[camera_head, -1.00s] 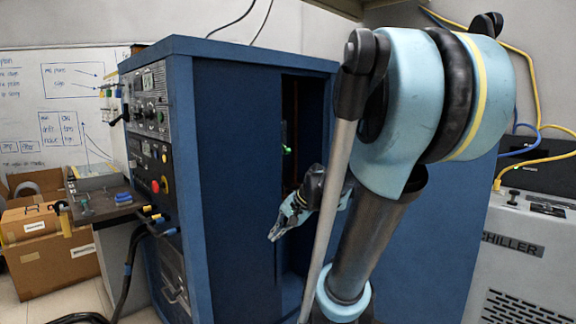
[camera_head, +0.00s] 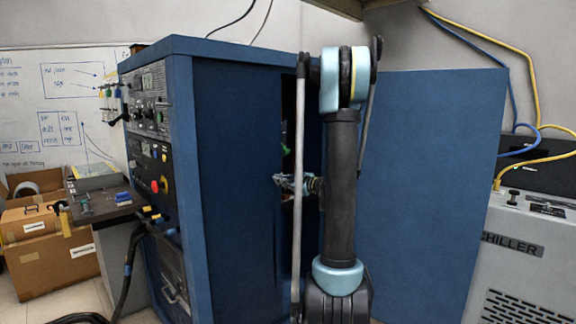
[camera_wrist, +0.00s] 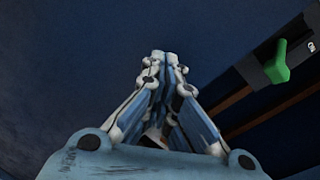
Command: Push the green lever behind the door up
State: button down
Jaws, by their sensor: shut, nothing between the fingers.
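In the wrist view the green lever (camera_wrist: 279,63) stands out from a dark panel at the upper right, with a small "ON" mark beside it. My gripper (camera_wrist: 162,58) is shut and empty. Its fingertips point at the dark blue cabinet surface, left of the lever and apart from it. In the head view my gripper (camera_head: 279,180) is at the narrow opening of the blue cabinet. The blue door (camera_head: 425,180) stands open to the right.
The blue cabinet (camera_head: 228,180) has a control panel (camera_head: 150,110) on its left side. A side shelf (camera_head: 100,205) and cardboard boxes (camera_head: 45,255) are at the left. A chiller (camera_head: 520,250) stands at the right, with yellow and blue cables above it.

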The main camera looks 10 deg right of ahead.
aim_at(283, 147)
jog(key=w+d+m+t, duration=0.5)
jog(key=w+d+m, duration=0.2)
jog(key=d, duration=0.2)
jog(key=shift+d+f+m, duration=0.15)
jog(key=shift+f+m, duration=0.15)
jog(key=shift+f, duration=0.15)
jog(key=shift+w, duration=0.1)
jog(key=x, duration=1)
jog(key=shift+s+d+r, duration=0.25)
jog(key=shift+s+r, duration=0.05)
jog(key=shift+r, duration=0.25)
jog(key=shift+s+d+r, duration=0.25)
jog(key=shift+s+r, duration=0.05)
jog(key=shift+r, duration=0.25)
jog(key=shift+s+d+r, duration=0.2)
jog(key=shift+s+r, duration=0.1)
jog(key=shift+r, duration=0.25)
jog(key=shift+d, duration=0.1)
